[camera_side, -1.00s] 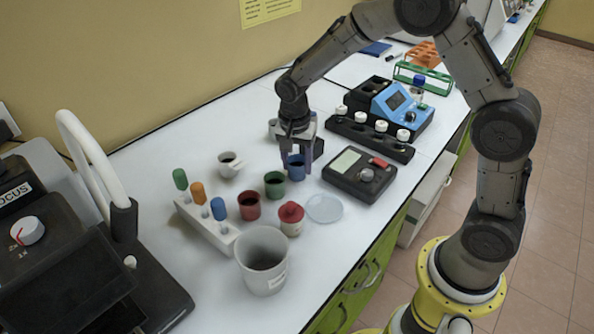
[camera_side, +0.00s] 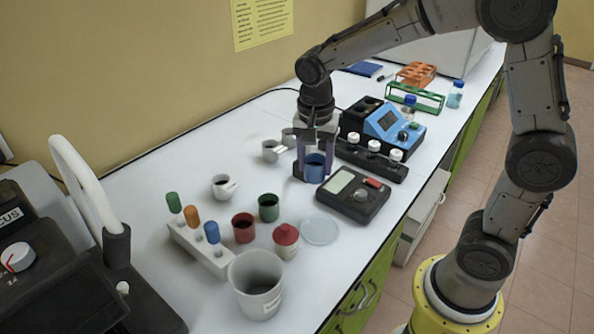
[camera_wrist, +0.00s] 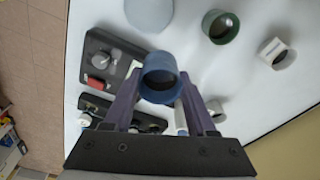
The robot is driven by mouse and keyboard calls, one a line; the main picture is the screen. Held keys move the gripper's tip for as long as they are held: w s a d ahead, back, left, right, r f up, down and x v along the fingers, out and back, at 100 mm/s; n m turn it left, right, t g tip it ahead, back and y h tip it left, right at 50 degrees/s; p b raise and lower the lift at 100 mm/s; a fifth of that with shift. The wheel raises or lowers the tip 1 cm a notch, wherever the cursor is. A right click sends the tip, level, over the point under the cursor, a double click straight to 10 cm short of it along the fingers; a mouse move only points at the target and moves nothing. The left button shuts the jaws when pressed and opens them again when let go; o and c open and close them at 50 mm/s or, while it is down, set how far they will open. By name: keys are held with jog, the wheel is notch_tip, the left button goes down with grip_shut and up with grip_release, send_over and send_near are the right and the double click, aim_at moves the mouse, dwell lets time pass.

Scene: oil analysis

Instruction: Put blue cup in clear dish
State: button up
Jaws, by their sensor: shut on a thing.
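The blue cup (camera_side: 315,170) is upright between the fingers of my gripper (camera_side: 314,164) in the side view. The gripper is shut on it. In the wrist view, the blue cup (camera_wrist: 159,80) sits between the two purple fingers of my gripper (camera_wrist: 158,90), with its dark inside showing. The side view does not clearly show its height over the bench. The clear dish (camera_side: 319,229) is a flat, empty disc on the white bench, in front of the held cup and apart from it. The dish also shows at the top of the wrist view (camera_wrist: 149,12).
A black scale (camera_side: 353,194) is right of the held cup. A blue-fronted device (camera_side: 385,122) and bottle rack (camera_side: 372,158) stand behind.

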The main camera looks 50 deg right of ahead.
jog(key=s+a+r, duration=0.1)
jog(key=s+r, duration=0.1)
jog(key=s, duration=0.7)
jog(key=s+a+r, duration=0.1)
jog(key=s+a, duration=0.1)
jog(key=s, duration=0.8)
jog(key=shift+n, duration=0.3)
jog(key=w+f, duration=0.3)
jog(key=w, duration=0.1)
jog(key=w+f, duration=0.2)
jog(key=w, duration=0.3)
jog(key=w+a+f, duration=0.1)
jog(key=w+f, duration=0.2)
jog(key=w, duration=0.1)
jog(key=shift+w+f, duration=0.3)
jog(key=shift+w+a+f, duration=0.1)
jog(key=shift+w+f, duration=0.1)
jog(key=shift+f, duration=0.75)
jog(key=shift+w+f, duration=0.15)
jog(key=shift+f, duration=0.8)
jog(key=shift+f, duration=0.15)
jog(key=o, duration=1.4)
jog(key=shift+c, duration=0.2)
